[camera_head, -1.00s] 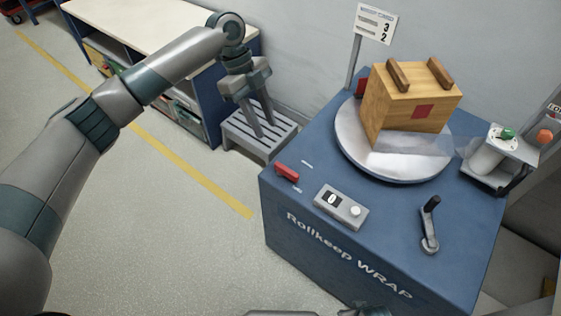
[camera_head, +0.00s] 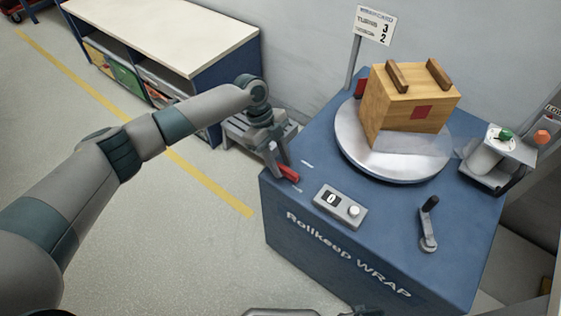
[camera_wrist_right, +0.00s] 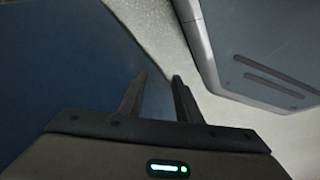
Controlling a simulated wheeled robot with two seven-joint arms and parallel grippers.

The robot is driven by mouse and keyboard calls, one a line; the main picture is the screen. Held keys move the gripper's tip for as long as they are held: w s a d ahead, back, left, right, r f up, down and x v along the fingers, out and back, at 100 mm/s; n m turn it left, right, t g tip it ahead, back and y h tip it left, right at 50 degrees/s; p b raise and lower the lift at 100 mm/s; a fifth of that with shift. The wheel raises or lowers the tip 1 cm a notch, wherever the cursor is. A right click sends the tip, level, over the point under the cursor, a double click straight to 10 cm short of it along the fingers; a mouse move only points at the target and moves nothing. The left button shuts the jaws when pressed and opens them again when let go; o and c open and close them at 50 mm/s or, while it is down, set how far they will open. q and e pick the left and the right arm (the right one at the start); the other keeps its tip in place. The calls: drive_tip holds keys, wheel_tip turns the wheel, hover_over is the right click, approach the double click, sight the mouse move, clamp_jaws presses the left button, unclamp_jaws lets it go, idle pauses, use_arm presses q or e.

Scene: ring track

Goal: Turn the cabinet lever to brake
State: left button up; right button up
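The red lever (camera_head: 289,173) sits on the left edge of the blue cabinet's (camera_head: 335,268) top, between two white marks. It is partly hidden by my left gripper (camera_head: 280,162). The gripper points down with its two fingers apart, right at the lever in the picture. I cannot tell whether the fingers touch it or straddle it. My right gripper (camera_wrist_right: 160,82) shows in the right wrist view with its fingers apart and nothing between them, beside a dark blue surface.
A grey box with a 0 display (camera_head: 340,206) and a crank (camera_head: 428,224) are on the cabinet top. A wooden crate (camera_head: 397,105) stands on the round turntable (camera_head: 365,160). A film roll holder (camera_head: 495,160) is at right.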

use_arm(q)
drive_tip(key=shift+f, duration=0.1)
clamp_jaws()
idle(0.3)
